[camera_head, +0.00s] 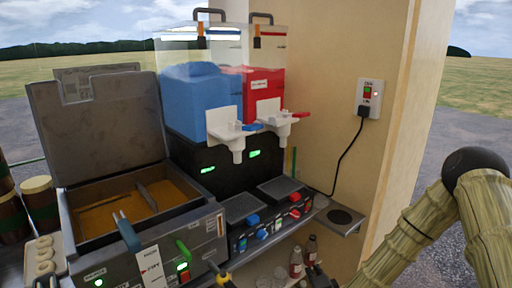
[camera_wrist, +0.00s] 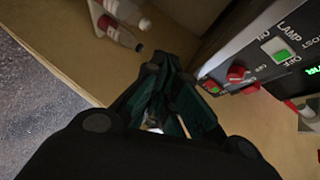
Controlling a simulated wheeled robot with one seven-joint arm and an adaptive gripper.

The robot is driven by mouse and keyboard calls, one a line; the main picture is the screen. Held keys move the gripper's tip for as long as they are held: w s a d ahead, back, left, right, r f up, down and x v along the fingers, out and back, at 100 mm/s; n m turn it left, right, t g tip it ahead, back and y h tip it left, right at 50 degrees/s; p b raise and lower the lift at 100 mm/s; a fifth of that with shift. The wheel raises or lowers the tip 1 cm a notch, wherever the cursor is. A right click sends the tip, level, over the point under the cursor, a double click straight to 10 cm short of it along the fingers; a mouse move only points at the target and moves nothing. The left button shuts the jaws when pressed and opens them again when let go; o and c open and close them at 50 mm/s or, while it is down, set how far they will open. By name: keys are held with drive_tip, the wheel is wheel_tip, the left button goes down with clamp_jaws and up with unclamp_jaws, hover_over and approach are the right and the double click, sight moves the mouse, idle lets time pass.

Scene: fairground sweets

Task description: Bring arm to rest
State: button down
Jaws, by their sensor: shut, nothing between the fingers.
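My gripper (camera_wrist: 168,85) shows in the middle of the wrist view, dark with greenish fingers, shut with nothing held. It is close to a light tan surface and to the front panel of a machine (camera_wrist: 265,65) with red knobs and a lit green switch.
A slush machine (camera_head: 215,165) with blue and red tanks stands mid-counter. A fryer (camera_head: 140,215) with raised lid is left of it. Small bottles (camera_head: 296,262) stand low, also upper left in the wrist view (camera_wrist: 122,22). A wall switch (camera_head: 369,98) has a hanging cord.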

drive_tip(key=s+a+f+n+g+y, duration=0.15)
drive_tip(key=s+f+n+g, duration=0.25)
drive_tip(key=s+f, duration=0.45)
drive_tip(key=s+a+f+n+g, duration=0.35)
drive_tip(key=s+f, duration=0.25)
drive_tip(key=s, duration=0.6)
drive_tip(key=s+d+f+n+g+h, duration=0.1)
drive_tip(key=s+d+n+g, duration=0.1)
drive_tip(key=s, duration=1)
drive_tip(key=s+d+f+n+g, duration=0.2)
drive_tip(key=s+d+n+g, duration=0.1)
drive_tip(key=s, duration=0.9)
drive_tip(key=shift+s+d+n+g+h, duration=0.15)
drive_tip(key=shift+d+n+g+h, duration=0.2)
drive_tip(key=shift+n+g, duration=0.55)
